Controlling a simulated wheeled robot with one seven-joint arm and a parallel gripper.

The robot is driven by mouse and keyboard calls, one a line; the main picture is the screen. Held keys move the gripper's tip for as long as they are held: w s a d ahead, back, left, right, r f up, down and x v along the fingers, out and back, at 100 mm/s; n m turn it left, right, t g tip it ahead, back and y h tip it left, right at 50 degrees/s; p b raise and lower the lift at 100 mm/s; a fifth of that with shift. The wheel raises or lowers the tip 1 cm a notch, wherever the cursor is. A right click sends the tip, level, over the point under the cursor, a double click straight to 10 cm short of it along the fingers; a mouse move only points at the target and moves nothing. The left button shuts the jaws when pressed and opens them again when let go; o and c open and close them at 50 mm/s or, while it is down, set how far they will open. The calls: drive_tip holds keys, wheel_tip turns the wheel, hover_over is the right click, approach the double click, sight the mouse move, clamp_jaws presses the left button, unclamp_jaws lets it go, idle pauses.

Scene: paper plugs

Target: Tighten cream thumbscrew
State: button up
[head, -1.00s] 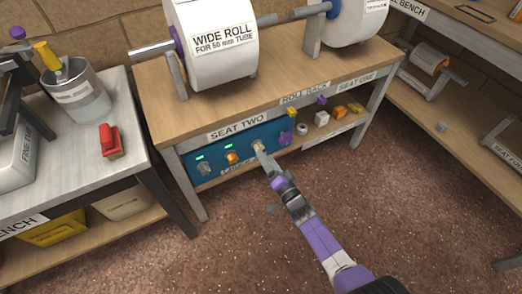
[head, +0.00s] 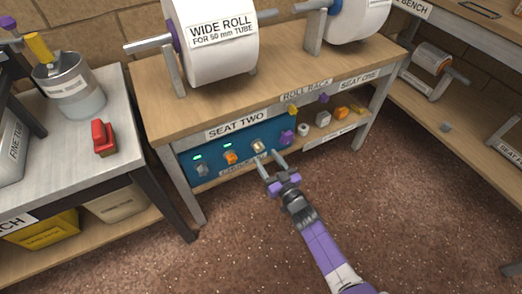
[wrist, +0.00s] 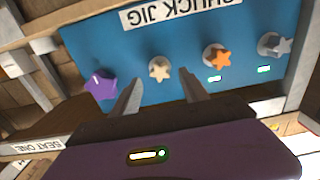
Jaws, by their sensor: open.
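The cream thumbscrew (head: 259,146) is a small star-shaped knob on the blue panel under the SEAT TWO label. In the wrist view the cream thumbscrew (wrist: 160,69) sits on a round base, framed between my two fingertips. My gripper (head: 269,158) is open and empty, just in front of and a little below the thumbscrew; its fingers (wrist: 159,80) appear apart from it. An orange thumbscrew (head: 231,157) and a grey one (head: 201,170) are to its left, each with a lit green lamp above. No lit lamp shows above the cream one.
A purple knob (head: 287,137) is close to the right of the cream thumbscrew. Small parts sit on the rack further right. The wide roll (head: 213,45) is above on the bench (head: 290,70). A side bench with a red object (head: 104,138) stands left. The floor in front is clear.

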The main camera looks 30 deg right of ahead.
sight(260, 150)
drive_tip(key=shift+w, duration=0.1)
drive_tip(key=shift+w+b, duration=1.1)
drive_tip(key=shift+w, duration=0.85)
clamp_jaws()
drive_tip(key=c, duration=0.6)
unclamp_jaws()
clamp_jaws()
